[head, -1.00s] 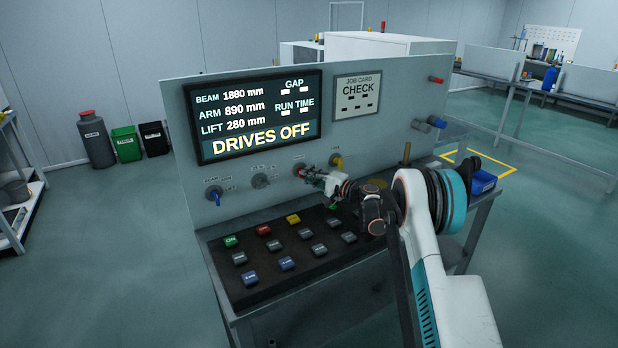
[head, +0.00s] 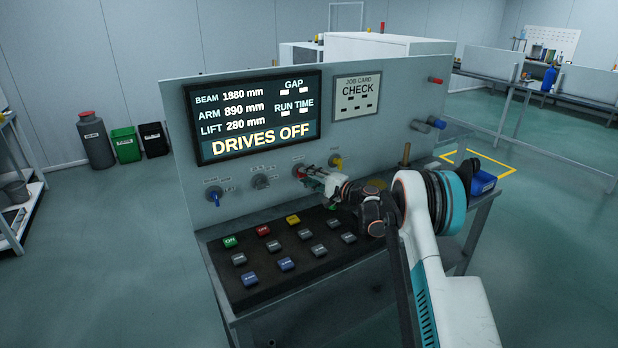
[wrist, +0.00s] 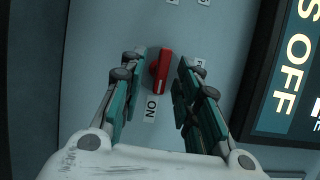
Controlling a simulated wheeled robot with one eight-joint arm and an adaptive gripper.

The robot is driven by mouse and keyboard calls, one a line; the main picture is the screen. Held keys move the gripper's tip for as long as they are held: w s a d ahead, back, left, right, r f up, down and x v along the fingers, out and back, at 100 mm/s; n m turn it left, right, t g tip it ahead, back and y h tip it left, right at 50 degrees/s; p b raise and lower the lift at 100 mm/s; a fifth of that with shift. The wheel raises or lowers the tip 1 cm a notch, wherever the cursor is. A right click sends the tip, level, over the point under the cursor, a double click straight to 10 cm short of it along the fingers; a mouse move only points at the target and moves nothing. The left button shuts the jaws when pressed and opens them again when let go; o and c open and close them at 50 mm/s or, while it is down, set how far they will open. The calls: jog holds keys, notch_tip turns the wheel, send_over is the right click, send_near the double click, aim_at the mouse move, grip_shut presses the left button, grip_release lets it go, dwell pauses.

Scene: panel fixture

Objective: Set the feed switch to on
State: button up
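A red switch knob (wrist: 158,71) stands on the grey panel in the wrist view, with its long axis roughly along the picture's vertical. An ON label (wrist: 151,108) is just below its lower end. Another label (wrist: 200,65), partly hidden by a finger, is to its right; I cannot read it fully. My gripper (wrist: 162,66) is open, one finger on each side of the knob, with a gap visible at the right finger. In the head view the red knob (head: 299,171) is at the tip of my gripper (head: 312,176).
A dark screen (head: 255,115) above the knobs reads DRIVES OFF. A blue knob (head: 214,195) and a grey knob (head: 260,182) are to the left, a yellow one (head: 336,161) to the right. A sloped button deck (head: 270,280) lies below.

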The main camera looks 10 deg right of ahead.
jog(key=v, duration=1.2)
jog(key=s+a+r+n+g+h, duration=0.2)
jog(key=s+a+r+g, duration=0.1)
jog(key=s+a+r, duration=0.5)
jog(key=s+a+r+n+g+h, duration=0.25)
jog(key=s+a+r, duration=0.3)
jog(key=s, duration=0.45)
jog(key=s+d+f+n+h, duration=0.1)
jog(key=s+d+n+h, duration=0.1)
jog(key=s, duration=1.4)
jog(key=s+d+f+n+h, duration=0.1)
jog(key=s+h, duration=0.4)
jog(key=s, duration=1.2)
jog(key=shift+d+f+n+g, duration=0.4)
jog(key=shift+d+n, duration=0.25)
jog(key=shift+n, duration=0.6)
